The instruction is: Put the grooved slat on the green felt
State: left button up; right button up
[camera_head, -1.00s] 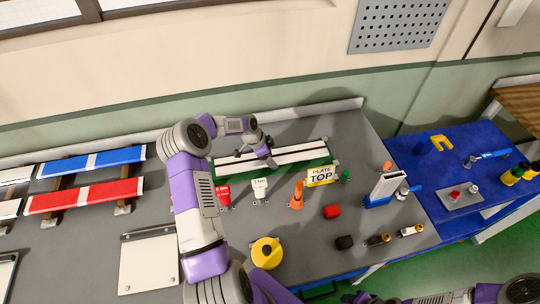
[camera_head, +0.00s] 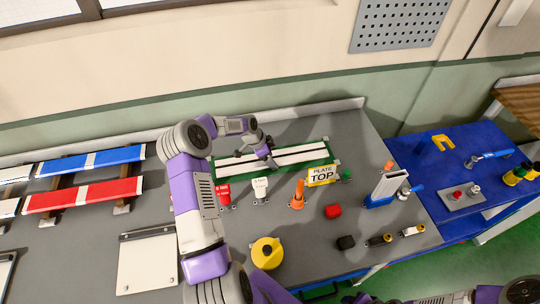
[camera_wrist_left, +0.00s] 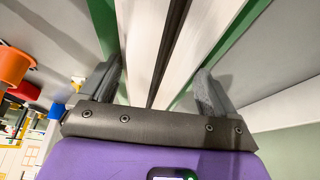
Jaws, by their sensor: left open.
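The grooved slat (camera_head: 297,153) is a long white bar with a dark groove along its length. It lies lengthwise on the green felt (camera_head: 331,146), whose green edges show around it. My left gripper (camera_head: 268,164) is above the slat, near its middle, and hides part of it. In the left wrist view, my gripper (camera_wrist_left: 157,88) is open, with one finger on each side of the slat (camera_wrist_left: 142,35). Green felt (camera_wrist_left: 229,42) shows beside the slat there. I cannot tell whether the fingers touch it. My right gripper is not in view.
Red and blue bars (camera_head: 85,195) rest on a rack at left.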

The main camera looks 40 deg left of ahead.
pick_arm(q)
jog(key=shift+s+d+f, duration=0.25)
jog(key=shift+s+f, duration=0.05)
jog(key=shift+f, duration=0.1)
jog(key=shift+r+p, duration=0.2)
jog(key=shift+p, duration=0.1)
jog(key=w+v, duration=0.1)
jog(key=v, duration=1.2)
jog(key=shift+r, duration=0.15)
jog(key=shift+r+p, duration=0.1)
jog(key=shift+p, duration=0.25)
